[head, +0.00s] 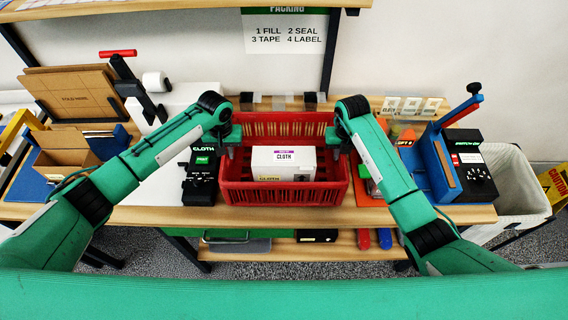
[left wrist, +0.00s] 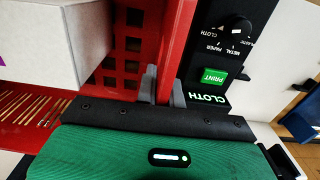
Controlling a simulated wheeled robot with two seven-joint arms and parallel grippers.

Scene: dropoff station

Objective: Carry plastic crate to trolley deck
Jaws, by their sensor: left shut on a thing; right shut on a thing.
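The red plastic crate (head: 285,194) stands on the wooden bench, with a white box labelled CLOTH (head: 284,163) inside it. My left gripper (head: 231,148) is at the crate's left side, its fingers shut on the side wall. In the left wrist view the left gripper's fingers (left wrist: 162,88) straddle the red crate wall (left wrist: 150,62). My right gripper (head: 340,146) is at the crate's right side and shut on that wall; its fingertips are small and partly hidden by the arm. The trolley deck cannot be made out in these views.
A black label printer (head: 201,176) stands close left of the crate. An orange item (head: 372,185) and a blue dispenser (head: 437,165) are to the right. Cardboard boxes (head: 66,155) are at left. A white bin (head: 510,185) stands past the bench's right end. A lower shelf (head: 290,250) holds tools.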

